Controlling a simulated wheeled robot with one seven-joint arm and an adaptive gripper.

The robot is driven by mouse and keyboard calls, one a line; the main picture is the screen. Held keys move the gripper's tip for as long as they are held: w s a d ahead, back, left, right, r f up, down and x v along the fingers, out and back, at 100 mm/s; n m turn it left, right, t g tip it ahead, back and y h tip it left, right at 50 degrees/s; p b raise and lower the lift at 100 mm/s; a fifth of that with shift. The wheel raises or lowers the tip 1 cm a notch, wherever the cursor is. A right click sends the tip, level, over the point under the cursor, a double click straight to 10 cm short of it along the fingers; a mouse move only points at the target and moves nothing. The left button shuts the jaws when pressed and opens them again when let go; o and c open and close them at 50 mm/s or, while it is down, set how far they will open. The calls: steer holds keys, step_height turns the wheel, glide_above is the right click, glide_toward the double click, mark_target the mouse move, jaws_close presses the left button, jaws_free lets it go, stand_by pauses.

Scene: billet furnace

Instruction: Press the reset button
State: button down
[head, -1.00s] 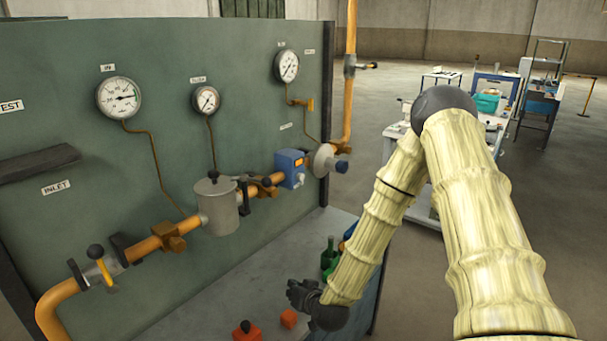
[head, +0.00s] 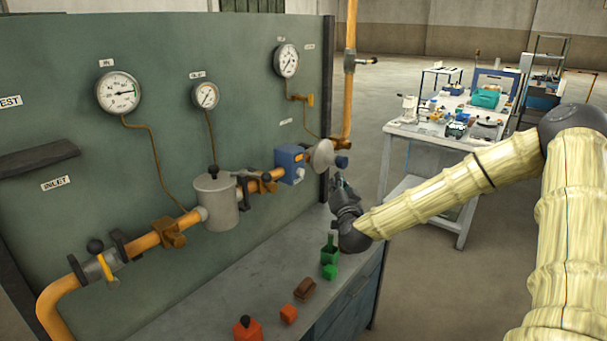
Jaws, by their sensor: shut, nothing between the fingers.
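A blue box (head: 289,158) sits on the orange pipe, with a small pale knob (head: 300,173) on its front; no label reading reset is legible, so I cannot tell which part is the reset button. To its right is a grey disc-shaped fitting (head: 322,154) with a dark blue end knob (head: 342,162). My gripper (head: 337,180) is shut and empty, pointing up. In the picture it is just below the dark blue knob and right of the blue box; I cannot tell whether it touches anything.
The orange pipe (head: 142,243) runs along a green panel (head: 60,130) with several gauges and a grey canister (head: 216,205). On the bench (head: 210,290) below lie green, brown and orange-red items. A cluttered table (head: 425,132) stands behind my arm.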

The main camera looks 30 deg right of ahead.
mark_target(300, 172)
steer(key=shift+w, duration=0.1)
steer(key=w+a+b, duration=0.3)
steer(key=w, duration=0.5)
steer(key=shift+a, duration=0.25)
steer(key=shift+w+a+b, duration=0.1)
steer(key=shift+b, duration=0.3)
stand_by(1.3)
steer(key=shift+w+a, duration=0.15)
steer(key=shift+w, duration=0.05)
steer(key=shift+w+a+b, duration=0.2)
steer(key=shift+w+b, duration=0.15)
steer(key=shift+w, duration=0.15)
stand_by(1.1)
steer(key=shift+s+d, duration=0.1)
stand_by(0.3)
steer(key=shift+s+d, duration=0.35)
steer(key=shift+s, duration=0.45)
steer(key=shift+s, duration=0.1)
